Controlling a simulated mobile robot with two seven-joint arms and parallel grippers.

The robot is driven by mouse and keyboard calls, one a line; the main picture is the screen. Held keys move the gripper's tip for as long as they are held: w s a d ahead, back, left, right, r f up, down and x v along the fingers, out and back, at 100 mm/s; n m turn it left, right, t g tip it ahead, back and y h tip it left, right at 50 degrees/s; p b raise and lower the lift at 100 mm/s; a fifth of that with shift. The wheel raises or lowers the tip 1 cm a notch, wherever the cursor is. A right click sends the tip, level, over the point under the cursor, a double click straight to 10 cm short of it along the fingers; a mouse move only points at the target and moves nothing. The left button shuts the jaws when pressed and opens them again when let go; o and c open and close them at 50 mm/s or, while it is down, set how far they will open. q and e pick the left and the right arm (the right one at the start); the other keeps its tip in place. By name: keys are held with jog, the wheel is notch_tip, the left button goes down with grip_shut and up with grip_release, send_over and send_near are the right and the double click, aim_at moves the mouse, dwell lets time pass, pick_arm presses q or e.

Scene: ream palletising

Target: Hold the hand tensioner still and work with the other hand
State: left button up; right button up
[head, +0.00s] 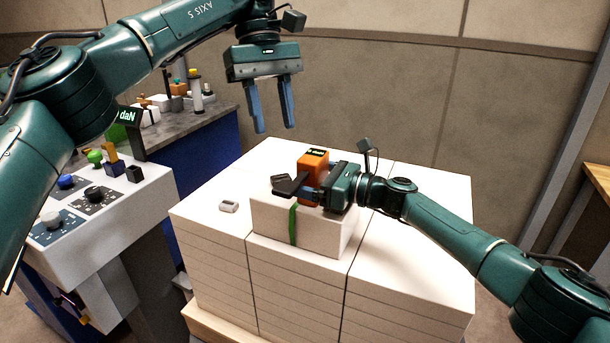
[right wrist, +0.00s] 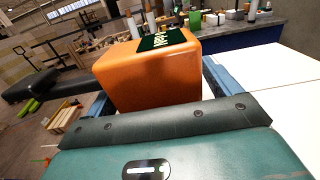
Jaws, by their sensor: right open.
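The hand tensioner (head: 312,168) is an orange block with a dark display on top and a black handle reaching left. It sits on a white ream (head: 318,229) with a green strap (head: 293,222) over its front, on top of the pallet stack. The orange body also fills the middle of the right wrist view (right wrist: 150,78). My right gripper (head: 308,196) is at the tensioner, its blue fingers open on either side of the body. My left gripper (head: 272,130) hangs above and behind the stack, open and empty, fingers pointing down.
A small pale device (head: 229,207) lies on the stack's (head: 410,240) left top. A control panel (head: 150,193) with knobs and a lit daN display (head: 128,117) stands at the left. A grey workbench (head: 188,122) behind holds several items. The stack's right top is clear.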

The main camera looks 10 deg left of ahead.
jog(key=shift+c, duration=0.4)
jog(key=c, duration=1.2)
jog(key=o, duration=0.7)
jog(key=shift+c, duration=0.2)
jog(key=c, duration=0.5)
jog(key=shift+c, duration=0.2)
